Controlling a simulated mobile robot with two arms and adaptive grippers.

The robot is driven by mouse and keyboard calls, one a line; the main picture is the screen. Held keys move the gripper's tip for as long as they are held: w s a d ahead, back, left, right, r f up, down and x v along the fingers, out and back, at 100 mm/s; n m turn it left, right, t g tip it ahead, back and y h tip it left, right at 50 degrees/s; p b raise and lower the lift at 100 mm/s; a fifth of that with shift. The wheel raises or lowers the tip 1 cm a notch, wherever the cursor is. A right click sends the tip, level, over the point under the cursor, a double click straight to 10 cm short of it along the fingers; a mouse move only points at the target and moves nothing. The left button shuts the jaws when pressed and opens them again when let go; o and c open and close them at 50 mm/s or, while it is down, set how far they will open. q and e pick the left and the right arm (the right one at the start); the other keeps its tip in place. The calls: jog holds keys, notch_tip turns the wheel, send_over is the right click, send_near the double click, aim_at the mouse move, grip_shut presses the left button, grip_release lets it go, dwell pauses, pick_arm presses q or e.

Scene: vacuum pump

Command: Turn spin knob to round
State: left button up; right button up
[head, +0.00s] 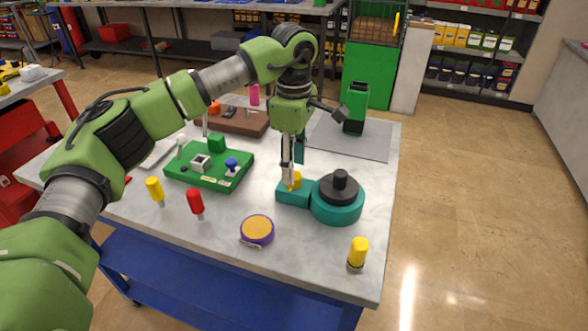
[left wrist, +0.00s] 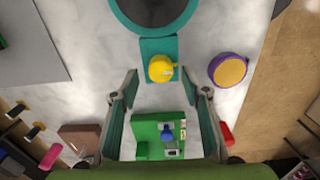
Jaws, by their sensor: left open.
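A teal vacuum pump (head: 337,208) with a black cap stands on the table, and a teal block (head: 292,195) juts from its left side. A yellow knob (head: 296,180) sits on that block. In the left wrist view the knob (left wrist: 160,69) is round with a small tab towards the right. My left gripper (head: 291,183) points down over the block, right by the knob, and partly hides it. In the left wrist view my left gripper (left wrist: 161,80) is open, with the knob just beyond the fingertips, roughly centred between them. Contact cannot be told. My right gripper is out of view.
A green board (head: 205,178) with a blue knob (head: 232,164) lies left of the pump. A purple-and-orange round tape measure (head: 257,231), a red-handled tool (head: 195,202) and a yellow-handled tool (head: 358,252) lie near the front. A green tool (head: 356,103) stands on the grey mat behind.

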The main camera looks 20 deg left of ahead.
pick_arm(q)
notch_tip(320, 180, up, 10)
dwell(0.3)
jog(key=shift+f, duration=0.1)
